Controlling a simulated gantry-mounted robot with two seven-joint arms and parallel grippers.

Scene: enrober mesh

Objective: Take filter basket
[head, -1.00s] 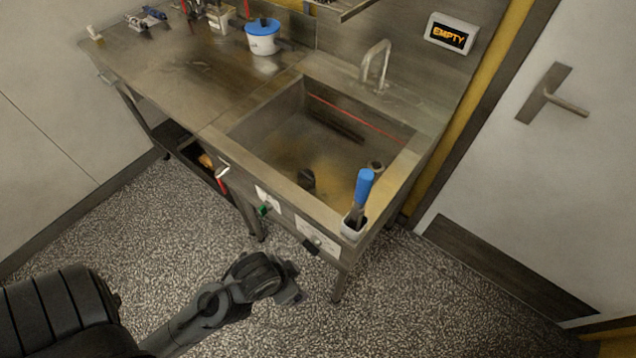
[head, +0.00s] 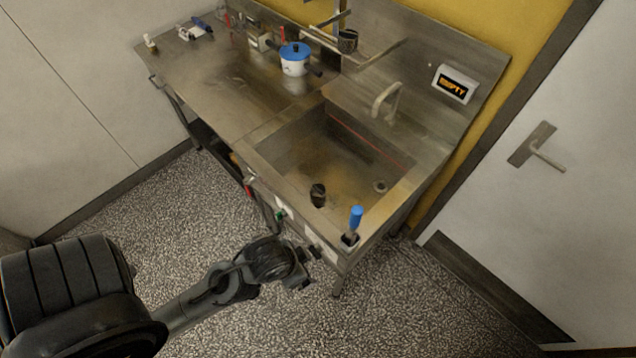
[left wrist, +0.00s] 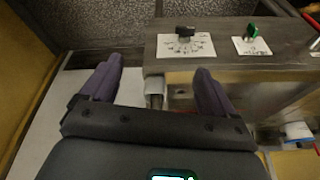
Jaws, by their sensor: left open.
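No object is clearly identifiable as the filter basket. A dark cup-shaped object (head: 347,41) sits on the rack above the back of the counter. A small black upright object (head: 318,195) is in the sink (head: 300,160) near its front wall; I cannot tell whether either is the basket. My left gripper (head: 306,268) is low in front of the sink's front panel, apart from both. In the left wrist view its two fingers (left wrist: 157,85) are spread with nothing gripped, facing the unit's front edge. My right gripper is not in view.
A blue-handled tool (head: 356,217) stands in a holder at the sink's front right corner, near my left gripper. A blue-lidded white pot (head: 295,60) stands on the counter. The speckled floor is clear.

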